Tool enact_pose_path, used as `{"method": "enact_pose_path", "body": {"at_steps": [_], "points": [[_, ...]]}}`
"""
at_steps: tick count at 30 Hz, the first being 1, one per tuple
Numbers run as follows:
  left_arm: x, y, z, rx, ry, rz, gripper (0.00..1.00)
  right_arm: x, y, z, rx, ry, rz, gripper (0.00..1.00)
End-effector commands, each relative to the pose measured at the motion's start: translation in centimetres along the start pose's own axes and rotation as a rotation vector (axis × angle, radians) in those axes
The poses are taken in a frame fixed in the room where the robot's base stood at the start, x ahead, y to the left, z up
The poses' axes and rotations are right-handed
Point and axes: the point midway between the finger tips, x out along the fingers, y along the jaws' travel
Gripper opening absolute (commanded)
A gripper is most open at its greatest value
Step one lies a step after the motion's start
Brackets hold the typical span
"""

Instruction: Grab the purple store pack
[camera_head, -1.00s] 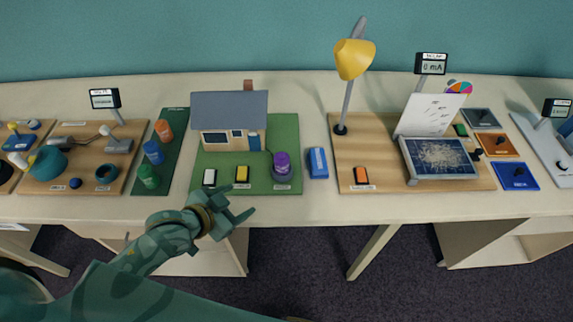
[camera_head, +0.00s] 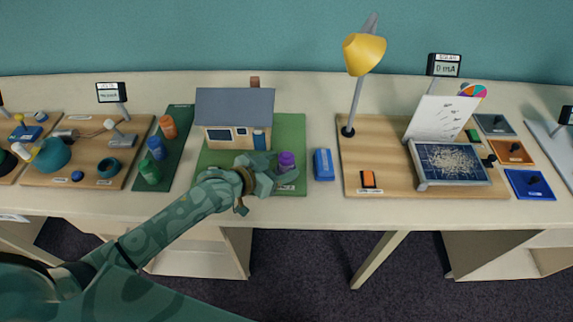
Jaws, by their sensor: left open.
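The purple store pack (camera_head: 286,158) is a small purple cylinder standing at the front right of the green house board (camera_head: 291,127). Its top and upper side show; its lower part is hidden by my left gripper. My left gripper (camera_head: 281,172) is open, with its fingers pointing right at the pack. One finger passes in front of the pack's lower part, and the other is near its left side. I cannot tell whether either finger touches it. My right gripper is not in view.
A model house (camera_head: 233,118) stands just behind the gripper. A blue box (camera_head: 323,164) is close to the pack's right. Orange, blue and green cylinders stand on a dark green strip (camera_head: 181,122) at left. A yellow lamp (camera_head: 364,54) rises further right.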

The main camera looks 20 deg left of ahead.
Motion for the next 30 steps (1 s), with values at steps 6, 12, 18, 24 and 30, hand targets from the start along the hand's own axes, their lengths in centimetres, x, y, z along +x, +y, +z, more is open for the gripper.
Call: {"method": "enact_pose_path", "body": {"at_steps": [6, 12, 18, 24, 30], "points": [[3.7, -0.1, -0.1, -0.002, 0.001, 0.0, 0.63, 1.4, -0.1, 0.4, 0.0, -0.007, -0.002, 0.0], [4.6, -0.1, -0.2, 0.0, 0.0, 0.0, 0.63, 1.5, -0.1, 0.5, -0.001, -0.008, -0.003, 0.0], [4.5, -0.1, -0.3, 0.001, 0.001, -0.001, 0.43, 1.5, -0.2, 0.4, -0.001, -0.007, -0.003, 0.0], [4.5, -0.1, -0.3, 0.001, 0.001, -0.001, 0.13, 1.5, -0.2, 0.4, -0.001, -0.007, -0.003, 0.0], [4.5, -0.1, -0.3, 0.001, 0.001, -0.001, 0.13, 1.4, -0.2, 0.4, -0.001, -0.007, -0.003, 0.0]]}}
